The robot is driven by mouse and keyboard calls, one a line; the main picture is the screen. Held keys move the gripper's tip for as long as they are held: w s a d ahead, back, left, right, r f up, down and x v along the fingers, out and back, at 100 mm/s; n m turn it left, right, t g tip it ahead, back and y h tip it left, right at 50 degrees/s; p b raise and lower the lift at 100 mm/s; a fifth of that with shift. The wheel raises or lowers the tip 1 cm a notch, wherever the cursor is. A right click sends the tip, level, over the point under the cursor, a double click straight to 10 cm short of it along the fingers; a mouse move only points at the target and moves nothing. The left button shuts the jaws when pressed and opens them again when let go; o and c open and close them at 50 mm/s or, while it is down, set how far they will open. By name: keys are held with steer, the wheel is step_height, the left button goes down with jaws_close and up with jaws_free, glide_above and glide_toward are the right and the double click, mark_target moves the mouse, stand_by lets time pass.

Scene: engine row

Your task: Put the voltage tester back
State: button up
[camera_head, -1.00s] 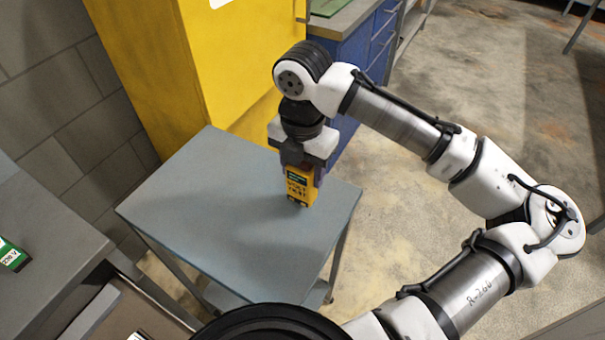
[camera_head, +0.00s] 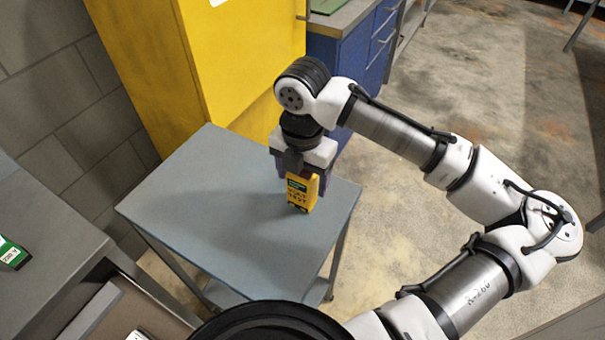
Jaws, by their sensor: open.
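The fingers are open; I cannot tell whether either still touches the tester. The tester's top end is hidden by the gripper.
A tall yellow cabinet (camera_head: 210,60) stands right behind the cart, with a blue drawer unit (camera_head: 365,50) beside it. A grey bench (camera_head: 45,235) at the left holds a green and white box (camera_head: 12,254). The cart top's left part is clear.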

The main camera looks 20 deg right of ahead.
steer(key=shift+r, duration=0.1)
step_height(320, 180, up, 12)
steer(key=shift+r+b, duration=0.1)
steer(key=shift+b, duration=0.2)
stand_by(0.3)
